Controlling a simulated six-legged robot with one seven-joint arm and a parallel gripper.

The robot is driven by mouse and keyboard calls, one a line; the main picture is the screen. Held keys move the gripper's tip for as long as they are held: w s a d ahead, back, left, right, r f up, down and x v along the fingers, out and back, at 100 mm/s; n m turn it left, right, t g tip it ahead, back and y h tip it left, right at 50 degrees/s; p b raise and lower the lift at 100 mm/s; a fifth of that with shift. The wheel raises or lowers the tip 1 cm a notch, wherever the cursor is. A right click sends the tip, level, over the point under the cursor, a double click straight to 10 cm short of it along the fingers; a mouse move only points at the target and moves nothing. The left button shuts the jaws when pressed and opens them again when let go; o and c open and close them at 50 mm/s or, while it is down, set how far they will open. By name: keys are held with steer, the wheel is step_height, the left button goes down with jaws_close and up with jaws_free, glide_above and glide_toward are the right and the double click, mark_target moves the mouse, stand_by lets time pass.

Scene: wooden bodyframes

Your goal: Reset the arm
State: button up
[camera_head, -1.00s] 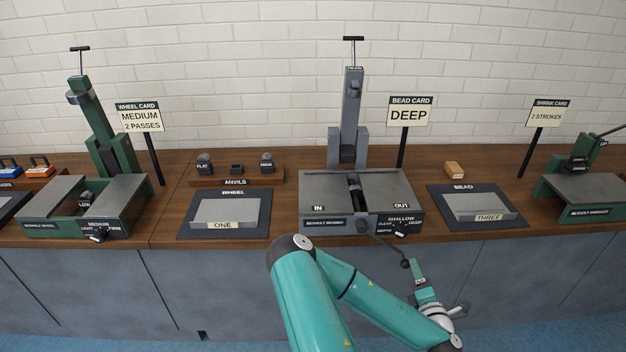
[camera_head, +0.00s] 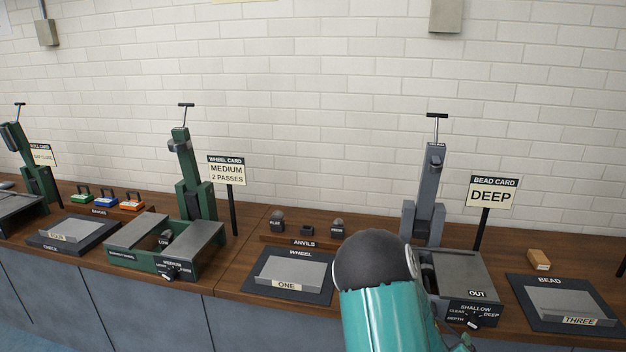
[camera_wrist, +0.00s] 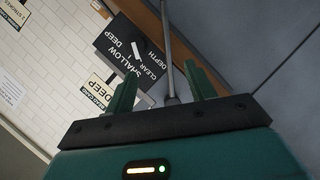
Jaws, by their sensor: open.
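My teal arm (camera_head: 385,300) rises in the lower middle of the head view and covers part of the grey bead machine (camera_head: 462,278). My gripper is out of sight in the head view, apart from a possible bit at the lower right of the arm. In the wrist view my gripper (camera_wrist: 161,92) shows two green fingers spread apart. A thin grey rod with a dark end (camera_wrist: 172,60) shows between and beyond the fingers; I cannot tell whether it touches them. The depth dial panel (camera_wrist: 130,55) of the bead machine is just past the left finger.
A wooden bench carries the green wheel machine (camera_head: 165,250), the wheel mat (camera_head: 262,285) with plate ONE, the anvils rack (camera_head: 300,241), the bead mat (camera_head: 530,315) with plate THREE, and a small wooden block (camera_head: 538,260). Card signs stand behind.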

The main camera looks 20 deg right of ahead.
steer(key=w+a+r+m+y, duration=0.1)
steer(key=w+a+r+y, duration=0.15)
steer(key=a+r, duration=0.4)
steer(key=w+a+r+m+y, duration=0.1)
steer(key=a+r+y, duration=0.2)
steer(key=a, duration=0.6)
steer(key=w+a+r+m+y, duration=0.1)
steer(key=w+a+r+y, duration=0.15)
steer(key=a+r, duration=0.4)
steer(key=s+a+r+g+y, duration=0.1)
steer(key=s+a+r, duration=0.4)
steer(key=s+a, duration=0.3)
steer(key=s+a+r+n+g+y, duration=0.1)
steer(key=s+a+r, duration=0.4)
steer(key=s+a, duration=0.3)
steer(key=shift+s+r+g+y, duration=0.2)
steer(key=shift+r+g+y, duration=0.15)
steer(key=shift+g+y, duration=0.05)
